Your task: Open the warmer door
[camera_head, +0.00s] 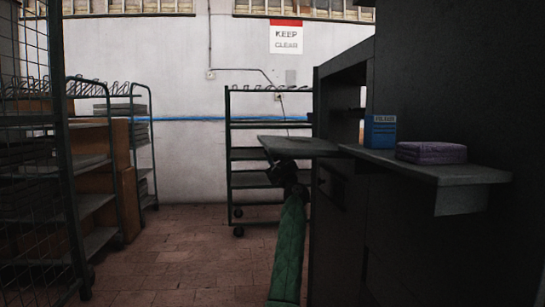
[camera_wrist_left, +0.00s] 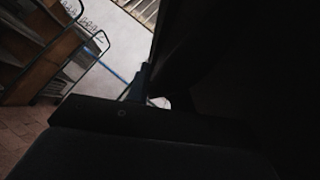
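A tall dark cabinet (camera_head: 338,230) fills the right of the head view, with an opening in its upper part. A small dark fitting shows on its side face below the shelf, but I cannot tell whether it is a handle. No warmer door stands out clearly from the dark surfaces. A green-sleeved arm, seemingly my left, rises from the bottom centre to a dark end, my left gripper (camera_head: 286,172), close beside the cabinet and just under a flat grey plate (camera_head: 298,147). Its fingers cannot be made out. The left wrist view is mostly dark surfaces. My right gripper is not in view.
A grey shelf (camera_head: 455,173) juts from the cabinet, bearing a blue box (camera_head: 380,131) and a purple folded stack (camera_head: 431,152). A wheeled rack (camera_head: 268,125) stands at the back wall. Other racks (camera_head: 105,150) line the left. The tiled floor (camera_head: 185,240) between is clear.

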